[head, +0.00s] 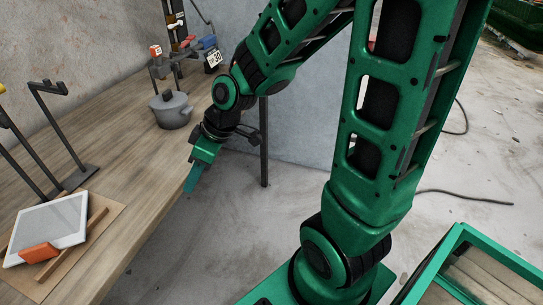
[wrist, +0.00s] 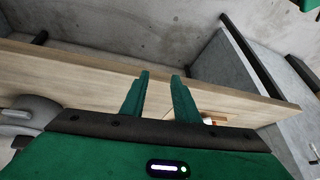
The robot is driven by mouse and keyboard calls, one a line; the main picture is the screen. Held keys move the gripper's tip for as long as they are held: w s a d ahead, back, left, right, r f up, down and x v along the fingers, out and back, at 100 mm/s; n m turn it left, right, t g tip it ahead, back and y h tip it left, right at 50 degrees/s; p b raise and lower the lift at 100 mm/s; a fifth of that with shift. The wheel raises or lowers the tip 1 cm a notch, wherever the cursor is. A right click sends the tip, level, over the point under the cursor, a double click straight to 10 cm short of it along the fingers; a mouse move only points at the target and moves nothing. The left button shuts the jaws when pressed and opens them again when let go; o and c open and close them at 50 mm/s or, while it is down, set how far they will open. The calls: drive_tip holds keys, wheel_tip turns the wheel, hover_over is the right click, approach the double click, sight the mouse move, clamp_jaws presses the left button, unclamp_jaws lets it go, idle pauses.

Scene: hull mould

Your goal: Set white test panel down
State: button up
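The white test panel (head: 47,229) lies on the bench at the lower left of the head view. It rests slightly tilted across wooden strips (head: 73,251) on a brown board (head: 103,211). An orange block (head: 39,253) sits at its front edge. My gripper (head: 192,180) is at the bench's front edge, well to the right of the panel and apart from it. In the wrist view its two fingers (wrist: 159,75) are parted with nothing between them. A small white and orange thing, partly hidden behind the right finger, is too small to identify.
A grey pot (head: 171,111) stands on the wooden bench (head: 137,160) near my gripper. Black stands (head: 60,130) rise behind the panel. A rack of tools (head: 185,50) is at the back. The bench between panel and pot is clear. A green-rimmed crate (head: 428,262) is at lower right.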

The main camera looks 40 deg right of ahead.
drive_tip(key=s+d+r+m+g+h, duration=0.15)
drive_tip(key=s+d+m, duration=0.25)
drive_tip(key=d, duration=0.4)
drive_tip(key=s+d+r+m+h, duration=0.25)
drive_tip(key=s+d+m, duration=0.2)
drive_tip(key=d, duration=0.35)
drive_tip(key=s+d+r+m+g, duration=0.2)
drive_tip(key=s+d+m, duration=0.4)
drive_tip(key=s, duration=0.5)
drive_tip(key=shift+s+d, duration=0.15)
drive_tip(key=shift+d, duration=0.05)
drive_tip(key=shift+w+f+h, duration=0.25)
drive_tip(key=shift+w+h, duration=0.05)
drive_tip(key=shift+w, duration=0.35)
